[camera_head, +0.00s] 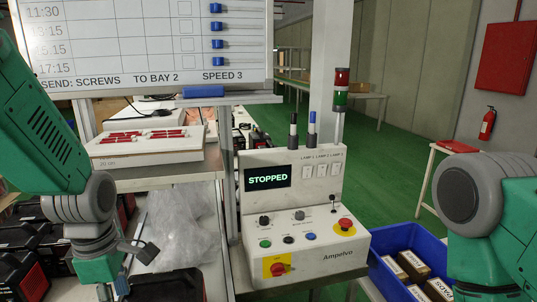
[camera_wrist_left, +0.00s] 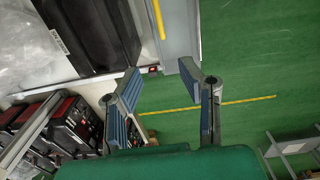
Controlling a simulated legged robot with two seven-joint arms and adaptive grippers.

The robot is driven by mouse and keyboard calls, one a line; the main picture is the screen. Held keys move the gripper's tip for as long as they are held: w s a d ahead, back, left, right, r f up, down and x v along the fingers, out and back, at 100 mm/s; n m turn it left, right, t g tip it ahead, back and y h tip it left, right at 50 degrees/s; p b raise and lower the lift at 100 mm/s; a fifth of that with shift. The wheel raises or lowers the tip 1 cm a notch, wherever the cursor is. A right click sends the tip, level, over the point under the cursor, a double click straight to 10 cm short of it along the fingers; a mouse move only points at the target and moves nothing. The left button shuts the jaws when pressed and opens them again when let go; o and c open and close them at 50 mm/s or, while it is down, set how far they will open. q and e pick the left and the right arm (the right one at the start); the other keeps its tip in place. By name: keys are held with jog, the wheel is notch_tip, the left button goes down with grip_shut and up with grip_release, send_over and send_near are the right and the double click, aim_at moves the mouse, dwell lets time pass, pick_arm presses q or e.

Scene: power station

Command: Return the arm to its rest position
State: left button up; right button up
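My left arm (camera_head: 45,130) comes in from the left, in green and grey, and hangs down beside the workbench. My left gripper (camera_head: 134,265) is low at the left of the head view, in front of a clear plastic bag. In the left wrist view the gripper (camera_wrist_left: 160,78) has its two blue-padded fingers spread apart with nothing between them. My right arm (camera_head: 475,195) shows at the right edge, green with a grey joint. The right gripper is out of the picture.
A control panel (camera_head: 300,205) reading STOPPED stands in the middle. A blue crate (camera_head: 385,240) with boxes is right of it. A white tray of red screwdriver-like items (camera_head: 150,145) lies on the bench shelf. Black-and-red cases (camera_head: 22,275) stand at the lower left. Green floor is open behind.

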pick_arm(q)
jog(key=s+a+f+m, duration=0.1)
jog(key=s+f+m, duration=0.4)
jog(key=f, duration=0.3)
jog(key=s+a+f+m, duration=0.1)
jog(key=s+f+m, duration=0.35)
jog(key=f, duration=0.35)
jog(key=s+f+m, duration=1)
jog(key=s+m, duration=0.2)
jog(key=s, duration=0.2)
notch_tip(320, 180, down, 9)
jog(key=b, duration=0.9)
jog(key=shift+w+d, duration=0.15)
jog(key=shift+w, duration=0.25)
pick_arm(e)
notch_tip(320, 180, down, 9)
jog(key=shift+s, duration=0.35)
pick_arm(q)
jog(key=shift+w+r, duration=0.1)
jog(key=shift+r, duration=0.05)
